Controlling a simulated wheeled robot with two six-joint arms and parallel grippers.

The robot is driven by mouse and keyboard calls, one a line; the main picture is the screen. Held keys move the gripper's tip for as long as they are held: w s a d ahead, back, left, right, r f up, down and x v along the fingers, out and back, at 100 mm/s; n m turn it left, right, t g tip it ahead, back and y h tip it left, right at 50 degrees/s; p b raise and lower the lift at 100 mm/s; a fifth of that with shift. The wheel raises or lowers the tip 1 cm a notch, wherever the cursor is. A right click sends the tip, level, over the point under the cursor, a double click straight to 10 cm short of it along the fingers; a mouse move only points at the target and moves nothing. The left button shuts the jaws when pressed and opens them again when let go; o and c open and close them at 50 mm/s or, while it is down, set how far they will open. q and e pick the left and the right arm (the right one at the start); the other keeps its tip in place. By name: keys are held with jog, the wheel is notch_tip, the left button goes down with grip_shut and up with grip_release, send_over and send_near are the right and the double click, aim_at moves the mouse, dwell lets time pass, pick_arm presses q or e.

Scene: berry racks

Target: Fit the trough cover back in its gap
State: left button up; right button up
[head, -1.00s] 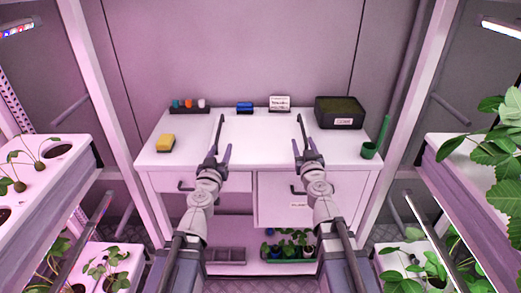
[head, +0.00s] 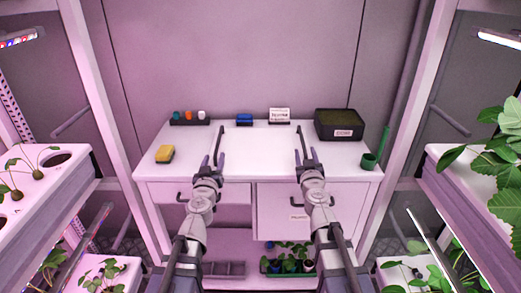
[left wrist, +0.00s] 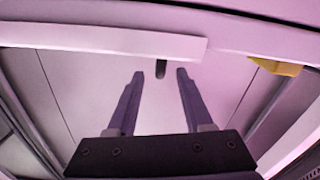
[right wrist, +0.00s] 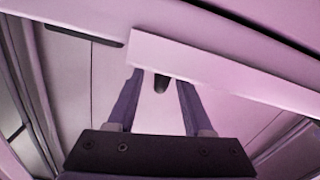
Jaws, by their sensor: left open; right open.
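The trough cover (head: 260,138) appears to be the bright white panel lying on the bench, with a dark bar handle at its left end (head: 219,143) and another at its right end (head: 301,140). Its white edge also shows in the left wrist view (left wrist: 100,37) and right wrist view (right wrist: 220,68). My left gripper (head: 213,158) is open at the left handle, whose dark end (left wrist: 160,69) shows between the fingers. My right gripper (head: 307,158) is open at the right handle, its end (right wrist: 161,82) likewise between the fingers. Contact cannot be told. I cannot identify the gap.
The bench (head: 200,170) holds a yellow sponge (head: 164,154), small bottles, a blue item (head: 244,119), a label card (head: 279,115), a dark box (head: 339,124) and a green cup (head: 370,161). A seedling tray stands below. Plant racks flank both sides.

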aim_at(304, 145)
pick_arm(q)
jog(key=w, duration=0.5)
pick_arm(e)
jog(key=w, duration=0.5)
pick_arm(q)
jog(key=shift+s, duration=0.1)
pick_arm(e)
jog(key=shift+s, duration=0.1)
pick_arm(q)
jog(key=shift+c, duration=0.3)
pick_arm(e)
jog(key=shift+c, duration=0.3)
pick_arm(q)
grip_shut()
pick_arm(e)
grip_shut()
